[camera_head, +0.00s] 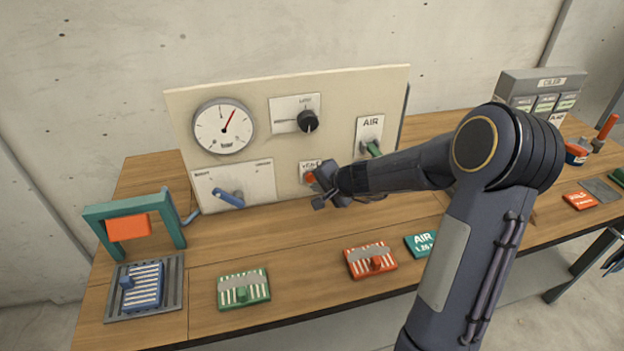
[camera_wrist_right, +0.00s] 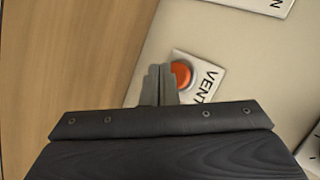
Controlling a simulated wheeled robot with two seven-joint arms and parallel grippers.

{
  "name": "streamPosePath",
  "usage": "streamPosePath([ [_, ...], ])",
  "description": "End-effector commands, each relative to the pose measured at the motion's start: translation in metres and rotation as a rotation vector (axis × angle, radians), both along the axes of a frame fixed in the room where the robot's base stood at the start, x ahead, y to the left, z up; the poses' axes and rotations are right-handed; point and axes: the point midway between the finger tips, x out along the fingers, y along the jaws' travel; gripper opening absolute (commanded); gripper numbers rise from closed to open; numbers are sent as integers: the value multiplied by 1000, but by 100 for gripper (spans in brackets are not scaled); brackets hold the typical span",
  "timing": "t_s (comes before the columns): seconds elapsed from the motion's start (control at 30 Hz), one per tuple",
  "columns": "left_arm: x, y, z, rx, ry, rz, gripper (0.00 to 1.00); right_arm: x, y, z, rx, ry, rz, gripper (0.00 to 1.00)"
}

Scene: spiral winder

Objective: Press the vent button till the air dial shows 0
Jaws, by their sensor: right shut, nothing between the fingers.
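The air dial (camera_head: 223,126) is a round white gauge on the upper left of the cream panel. Its red needle points up and slightly right, and the numbers are too small to read. The red vent button (camera_head: 310,177) sits low on the panel on a white plate, partly covered by my right gripper (camera_head: 320,188). In the right wrist view the red button (camera_wrist_right: 181,74) shows beside the word VENT. The closed, empty fingertips of my right gripper (camera_wrist_right: 160,77) are right beside it, overlapping its edge; I cannot tell whether they touch. My left gripper is out of view.
The panel (camera_head: 350,95) also holds a black knob (camera_head: 308,121), a green AIR lever (camera_head: 372,148) and a blue lever (camera_head: 229,198). A teal frame (camera_head: 135,212), a green block (camera_head: 243,289) and a red block (camera_head: 370,260) stand on the wooden table.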

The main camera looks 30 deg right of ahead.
Motion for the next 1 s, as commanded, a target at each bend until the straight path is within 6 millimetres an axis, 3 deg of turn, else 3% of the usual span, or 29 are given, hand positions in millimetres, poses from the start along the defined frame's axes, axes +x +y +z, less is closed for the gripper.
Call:
streamPosePath([
  [1.0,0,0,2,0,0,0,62,8,-2,0,0,0,0,0],
])
